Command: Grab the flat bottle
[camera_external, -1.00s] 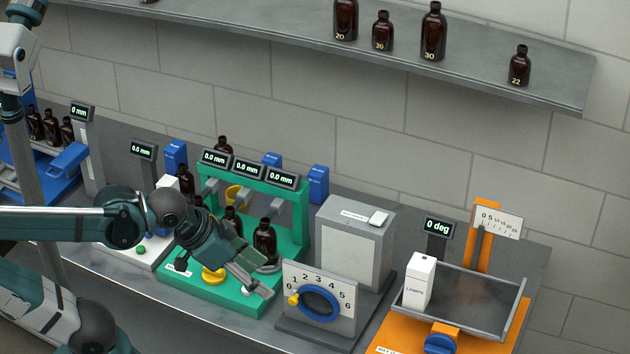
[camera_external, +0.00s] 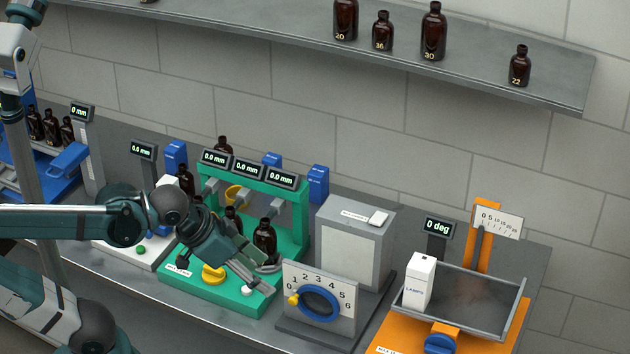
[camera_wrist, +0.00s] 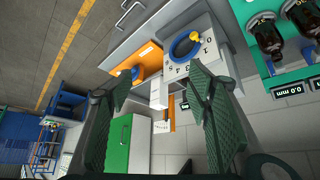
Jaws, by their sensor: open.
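Several amber bottles are in view; I cannot tell which one is the flat bottle. One amber bottle (camera_external: 265,241) stands upright on the green stand, with another bottle (camera_external: 232,221) to its left, partly hidden by my arm. Two amber bottles on the green stand also show at the upper right of the wrist view, one of them nearer the centre (camera_wrist: 268,38). My gripper (camera_external: 258,281) is low over the front of the green stand, in front of these bottles. In the wrist view my gripper (camera_wrist: 168,92) has its two fingers wide apart with nothing between them.
The dial box (camera_external: 320,303) stands close to the right of my gripper. A grey box (camera_external: 352,248) and an orange tilt station (camera_external: 480,232) with a white carton (camera_external: 420,282) are farther right. A shelf (camera_external: 500,75) with numbered bottles runs along the wall.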

